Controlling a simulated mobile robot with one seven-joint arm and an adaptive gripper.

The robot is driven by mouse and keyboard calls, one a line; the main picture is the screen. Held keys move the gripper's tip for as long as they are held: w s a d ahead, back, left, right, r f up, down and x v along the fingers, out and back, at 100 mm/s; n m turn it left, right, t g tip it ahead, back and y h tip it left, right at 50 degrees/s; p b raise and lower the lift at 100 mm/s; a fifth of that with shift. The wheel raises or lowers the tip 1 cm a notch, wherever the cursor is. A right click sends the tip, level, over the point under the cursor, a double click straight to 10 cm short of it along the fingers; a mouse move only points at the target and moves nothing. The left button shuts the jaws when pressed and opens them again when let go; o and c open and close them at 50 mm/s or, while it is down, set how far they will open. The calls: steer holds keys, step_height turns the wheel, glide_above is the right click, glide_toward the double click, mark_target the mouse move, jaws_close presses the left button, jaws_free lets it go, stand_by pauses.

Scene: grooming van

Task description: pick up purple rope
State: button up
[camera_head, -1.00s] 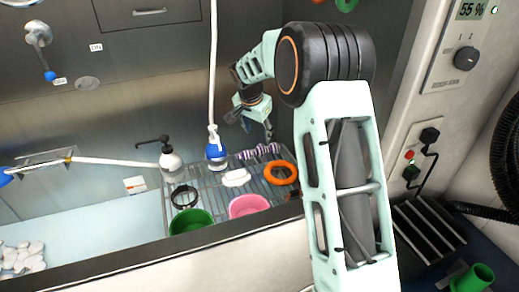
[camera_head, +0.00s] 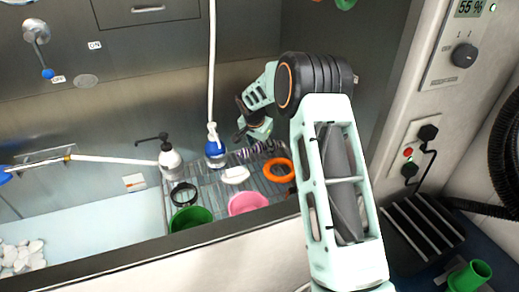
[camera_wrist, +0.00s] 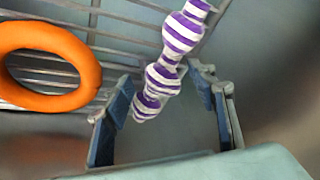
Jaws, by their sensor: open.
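The purple rope (camera_wrist: 182,30) is a knotted toy with purple and white stripes. In the wrist view it runs from the top edge down between the fingers of my gripper (camera_wrist: 163,88). The gripper is open, with one finger on each side of the rope's lower end. I see no clear contact. In the head view the rope (camera_head: 268,147) lies on the wire rack, partly hidden by my gripper (camera_head: 243,138), which is just above it.
An orange ring (camera_head: 279,170) lies beside the rope on the wire rack (camera_head: 216,187). A white item (camera_head: 235,175), pink bowl (camera_head: 247,203), green bowl (camera_head: 190,219), black ring (camera_head: 183,194) and pump bottle (camera_head: 170,162) are nearby. A blue-ended hose (camera_head: 215,150) hangs close on the left.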

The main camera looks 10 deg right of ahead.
mark_target(259, 148)
jaws_close()
steer(key=shift+r, duration=0.15)
steer(key=shift+r, duration=0.6)
steer(key=r, duration=0.5)
steer(key=shift+s+a+r, duration=0.15)
steer(key=shift+s+r, duration=0.1)
steer(key=shift+r, duration=0.15)
steer(key=s+a+b, duration=0.1)
steer(key=s+a, duration=0.2)
steer(key=s, duration=0.5)
steer(key=s+a+b, duration=0.2)
steer(key=s+a, duration=0.1)
steer(key=s, duration=0.5)
steer(key=s+d+r+n+y, duration=0.2)
steer(key=s+d+r+n, duration=0.2)
steer(key=d+r+n, duration=0.1)
steer(key=shift+d+r, duration=0.45)
steer(key=shift+r, duration=0.45)
